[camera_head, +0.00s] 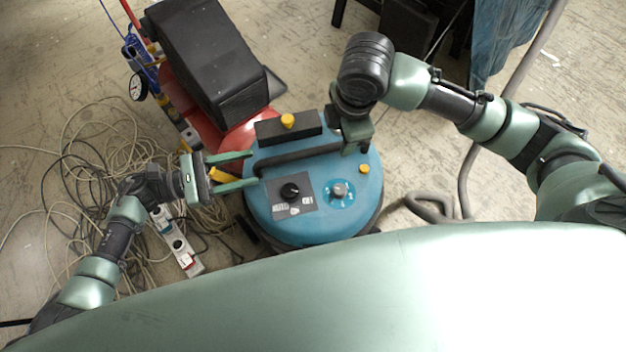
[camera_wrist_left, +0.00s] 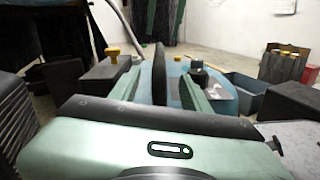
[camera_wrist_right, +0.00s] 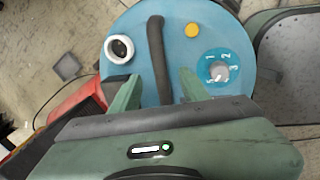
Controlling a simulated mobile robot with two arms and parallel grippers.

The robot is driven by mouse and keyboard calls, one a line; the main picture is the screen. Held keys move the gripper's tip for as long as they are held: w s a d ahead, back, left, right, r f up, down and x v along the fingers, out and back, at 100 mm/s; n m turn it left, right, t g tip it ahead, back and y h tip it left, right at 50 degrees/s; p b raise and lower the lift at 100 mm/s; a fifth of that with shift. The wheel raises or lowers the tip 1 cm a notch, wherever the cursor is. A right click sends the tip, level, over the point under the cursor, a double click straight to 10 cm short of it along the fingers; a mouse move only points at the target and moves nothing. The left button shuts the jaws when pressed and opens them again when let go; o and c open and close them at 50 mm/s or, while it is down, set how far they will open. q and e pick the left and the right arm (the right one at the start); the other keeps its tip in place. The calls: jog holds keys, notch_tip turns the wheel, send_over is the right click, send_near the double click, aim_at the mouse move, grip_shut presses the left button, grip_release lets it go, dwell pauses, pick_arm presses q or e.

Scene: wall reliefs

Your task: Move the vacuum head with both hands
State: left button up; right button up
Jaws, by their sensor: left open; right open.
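The vacuum head (camera_head: 329,210) is a round blue lid with a black bar handle (camera_head: 300,153), a black knob and a grey dial. My left gripper (camera_head: 253,168) is open at the handle's left end, with its fingertips over the lid's left edge. In the left wrist view the handle (camera_wrist_left: 159,75) lines up between its fingers. My right gripper (camera_head: 357,147) is open at the handle's right end, pointing down. In the right wrist view the handle (camera_wrist_right: 156,45) runs between its fingers. I cannot tell whether any finger touches it.
A black case (camera_head: 205,60) stands on a red base (camera_head: 225,140) behind left. Tangled cables (camera_head: 85,180) and a power strip (camera_head: 180,245) lie on the left floor. A grey hose (camera_head: 465,180) runs along the right. A blue cloth (camera_head: 500,40) hangs at the back right.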

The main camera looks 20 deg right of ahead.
aim_at(339, 143)
pick_arm(q)
jog(key=shift+d, duration=3.1)
pick_arm(e)
jog(key=shift+w+f, duration=0.2)
jog(key=shift+f, duration=0.8)
jog(key=shift+w+f, duration=0.2)
jog(key=shift+f, duration=0.85)
jog(key=shift+w+f, duration=0.2)
jog(key=shift+f, duration=0.8)
pick_arm(q)
grip_shut()
pick_arm(e)
grip_shut()
pick_arm(q)
jog(key=shift+w+r, duration=0.15)
jog(key=shift+r, duration=0.15)
pick_arm(e)
jog(key=shift+w+r, duration=0.15)
jog(key=shift+r, duration=0.05)
